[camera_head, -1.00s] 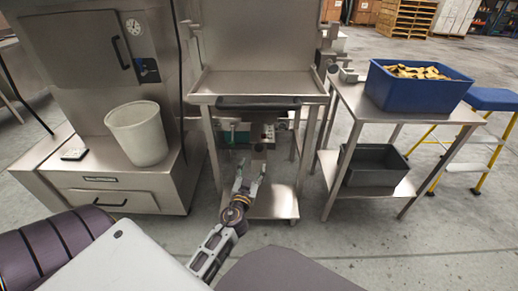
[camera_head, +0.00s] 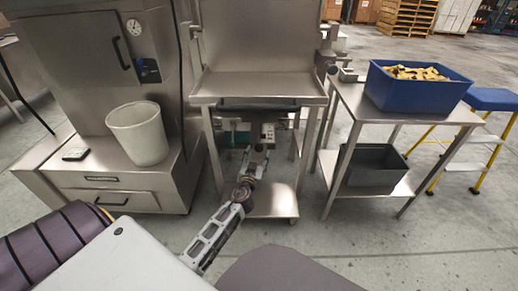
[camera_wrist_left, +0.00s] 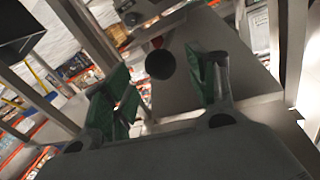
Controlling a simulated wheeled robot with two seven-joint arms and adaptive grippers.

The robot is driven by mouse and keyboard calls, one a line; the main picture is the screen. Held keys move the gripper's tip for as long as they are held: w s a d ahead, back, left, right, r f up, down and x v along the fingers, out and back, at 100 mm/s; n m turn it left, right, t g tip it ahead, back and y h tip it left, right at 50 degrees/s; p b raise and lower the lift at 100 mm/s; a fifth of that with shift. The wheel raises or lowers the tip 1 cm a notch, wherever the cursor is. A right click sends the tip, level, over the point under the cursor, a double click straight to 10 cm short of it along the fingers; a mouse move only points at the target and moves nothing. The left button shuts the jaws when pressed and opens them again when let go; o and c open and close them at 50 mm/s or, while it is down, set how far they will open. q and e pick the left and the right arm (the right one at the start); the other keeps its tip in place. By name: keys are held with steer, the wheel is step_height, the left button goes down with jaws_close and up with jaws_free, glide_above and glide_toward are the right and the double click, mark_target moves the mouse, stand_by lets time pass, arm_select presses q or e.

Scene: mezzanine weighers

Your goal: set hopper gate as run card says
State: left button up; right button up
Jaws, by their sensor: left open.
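The steel hopper station (camera_head: 262,86) stands in the middle of the head view, with a dark bar (camera_head: 258,103) along its front. My left gripper (camera_head: 257,154) is low in front of it, pointing in under the bar. In the left wrist view a dark round knob (camera_wrist_left: 160,64) lies between the open green fingers, with room on both sides; it looks apart from them. Whether this knob belongs to the gate I cannot tell. The gate itself and its setting are not clear. No readable run card shows. My right gripper is out of view.
A steel side table at right carries a blue crate (camera_head: 382,96) of yellowish pieces, with a grey bin (camera_head: 372,181) on its lower shelf. A white bucket (camera_head: 139,134) stands on the left machine's ledge, near a small device (camera_head: 75,154). A blue-topped step stool (camera_head: 491,98) is far right.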

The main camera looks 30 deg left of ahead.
mark_target(258, 151)
arm_select(q)
steer(key=shift+x, duration=2.4)
steer(key=shift+a, duration=0.1)
jaws_close()
